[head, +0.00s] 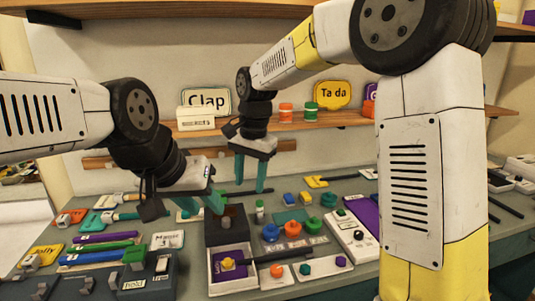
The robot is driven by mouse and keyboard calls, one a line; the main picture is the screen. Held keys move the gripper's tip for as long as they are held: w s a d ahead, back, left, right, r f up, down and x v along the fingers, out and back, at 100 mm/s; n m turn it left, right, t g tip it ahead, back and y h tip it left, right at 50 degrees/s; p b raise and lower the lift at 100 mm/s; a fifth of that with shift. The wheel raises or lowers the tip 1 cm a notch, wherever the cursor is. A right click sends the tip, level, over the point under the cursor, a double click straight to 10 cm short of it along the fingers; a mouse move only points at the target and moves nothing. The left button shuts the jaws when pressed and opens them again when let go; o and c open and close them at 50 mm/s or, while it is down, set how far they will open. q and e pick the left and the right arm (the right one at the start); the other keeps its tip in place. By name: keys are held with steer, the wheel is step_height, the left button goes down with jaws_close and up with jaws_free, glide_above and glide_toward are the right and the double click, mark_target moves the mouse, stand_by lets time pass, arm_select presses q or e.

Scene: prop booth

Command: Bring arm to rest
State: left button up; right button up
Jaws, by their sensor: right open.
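My right gripper (250,187) hangs pointing down in front of the wall, above the back of the table. Its two teal fingers are apart with nothing between them. My right arm rises at the right and bends over the table; my left arm comes in level from the left.
The table (345,272) is crowded with buttons, coloured tools and a black switch box (148,275). Behind, a wooden shelf (300,124) holds a "Clap" sign (207,100) and a "Ta da" sign (332,94), close to my right arm.

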steer(key=s+d+r+n+t+y, duration=0.1)
steer(key=s+d+r, duration=0.25)
steer(key=d, duration=0.35)
steer(key=s+d+r+n+t, duration=0.1)
steer(key=s+d+r, duration=0.1)
steer(key=s+d, duration=0.35)
steer(key=s+d+f+n+t, duration=0.1)
steer(key=s+d+n+t, duration=0.2)
steer(key=s+d, duration=0.6)
steer(key=shift+f, duration=0.15)
steer(key=shift+d, duration=0.1)
stand_by(1.3)
